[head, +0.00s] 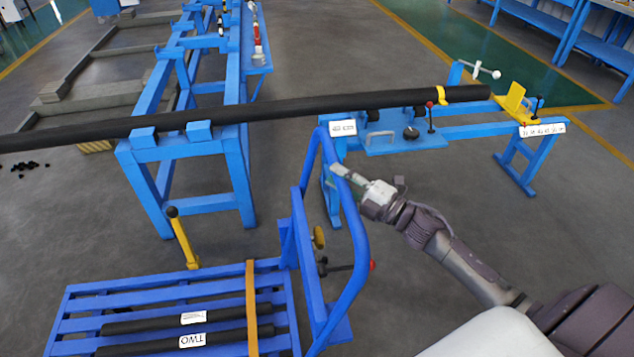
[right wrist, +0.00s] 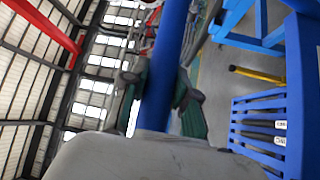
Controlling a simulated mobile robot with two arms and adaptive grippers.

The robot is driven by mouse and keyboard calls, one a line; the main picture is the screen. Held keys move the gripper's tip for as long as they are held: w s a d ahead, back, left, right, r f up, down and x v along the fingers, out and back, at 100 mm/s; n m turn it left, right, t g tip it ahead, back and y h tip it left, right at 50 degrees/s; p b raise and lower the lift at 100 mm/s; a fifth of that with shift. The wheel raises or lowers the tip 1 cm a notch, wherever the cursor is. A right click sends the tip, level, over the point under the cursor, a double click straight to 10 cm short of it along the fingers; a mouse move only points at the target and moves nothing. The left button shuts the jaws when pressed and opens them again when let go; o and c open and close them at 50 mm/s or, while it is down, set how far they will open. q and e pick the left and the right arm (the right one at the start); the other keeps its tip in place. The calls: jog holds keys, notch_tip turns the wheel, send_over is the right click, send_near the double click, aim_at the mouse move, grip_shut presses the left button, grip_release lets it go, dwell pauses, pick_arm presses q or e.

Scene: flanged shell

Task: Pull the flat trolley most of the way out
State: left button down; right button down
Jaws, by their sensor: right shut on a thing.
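The flat trolley (head: 150,283) is blue and slatted, at the lower left of the head view. Its tall tubular push handle (head: 361,245) rises at its right end. Two black bars (head: 150,324) with white labels lie on the deck, under an orange strap (head: 251,300). My right gripper (head: 340,172) is at the upper part of the handle, shut around the blue tube. In the right wrist view the tube (right wrist: 170,60) runs between the fingers (right wrist: 160,88). My left gripper is not in view.
A long black pipe (head: 280,109) lies across blue stands just beyond the handle. A blue stand (head: 190,150) is behind the trolley, with a yellow lever (head: 183,240) near the deck. Grey floor (head: 440,320) shows open to the right of the handle.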

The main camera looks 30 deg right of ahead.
jog(key=s+d+b, duration=0.1)
jog(key=s+d, duration=0.1)
jog(key=d, duration=0.6)
jog(key=s+d+b, duration=0.1)
jog(key=s+d, duration=0.1)
jog(key=d, duration=0.6)
jog(key=shift+s+b, duration=0.3)
jog(key=shift+b, duration=0.1)
jog(key=c, duration=0.9)
grip_release()
jog(key=shift+s+d, duration=0.1)
jog(key=v, duration=1.1)
jog(key=shift+s+d, duration=0.25)
jog(key=shift+s, duration=0.1)
jog(key=shift+f, duration=0.15)
